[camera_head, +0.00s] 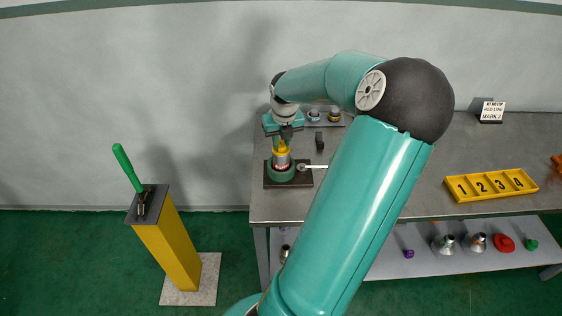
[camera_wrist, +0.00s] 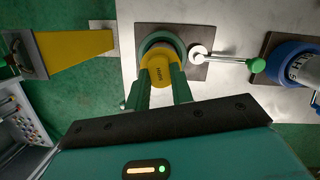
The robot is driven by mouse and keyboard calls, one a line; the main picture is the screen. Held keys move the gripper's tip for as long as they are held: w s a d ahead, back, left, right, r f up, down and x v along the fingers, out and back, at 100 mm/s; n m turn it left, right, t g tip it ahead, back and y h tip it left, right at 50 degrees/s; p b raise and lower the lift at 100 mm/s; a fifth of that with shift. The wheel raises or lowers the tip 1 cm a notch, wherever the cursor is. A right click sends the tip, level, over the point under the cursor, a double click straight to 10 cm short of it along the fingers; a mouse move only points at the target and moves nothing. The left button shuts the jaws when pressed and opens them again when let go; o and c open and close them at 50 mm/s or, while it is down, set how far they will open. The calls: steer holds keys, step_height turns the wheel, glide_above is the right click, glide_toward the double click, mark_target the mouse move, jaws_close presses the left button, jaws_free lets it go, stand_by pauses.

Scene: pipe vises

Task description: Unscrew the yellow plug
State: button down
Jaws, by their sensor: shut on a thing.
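The yellow plug (camera_head: 282,148) sits on top of a pale upright pipe (camera_head: 282,159) held in a green vise (camera_head: 282,174) near the bench's left end. In the wrist view the plug (camera_wrist: 161,70) shows a dark marking too small to read. My gripper (camera_wrist: 161,78) has one green finger on each side of the plug and is shut on it. In the head view my gripper (camera_head: 282,142) comes down from above the vise. In the wrist view the green vise ring (camera_wrist: 151,41) surrounds the plug's far side. How far the plug is screwed in cannot be seen.
A lever with a green knob (camera_wrist: 256,65) sticks out right of the vise. A blue vise (camera_wrist: 287,58) stands further right. A yellow numbered tray (camera_head: 490,199) and a sign (camera_head: 491,112) are on the bench. A yellow post (camera_head: 173,250) holds a green-handled tool (camera_head: 127,168).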

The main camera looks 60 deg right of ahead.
steer(key=shift+a+f, duration=0.1)
steer(key=shift+a, duration=0.05)
steer(key=shift+n, duration=0.3)
steer(key=shift+s+n, duration=0.1)
steer(key=shift+n, duration=0.8)
steer(key=shift+n+t+y, duration=0.3)
steer(key=shift+n, duration=0.2)
steer(key=shift+w+a+n, duration=0.15)
steer(key=shift+w+n, duration=0.15)
steer(key=shift+n, duration=0.4)
steer(key=shift+s, duration=0.15)
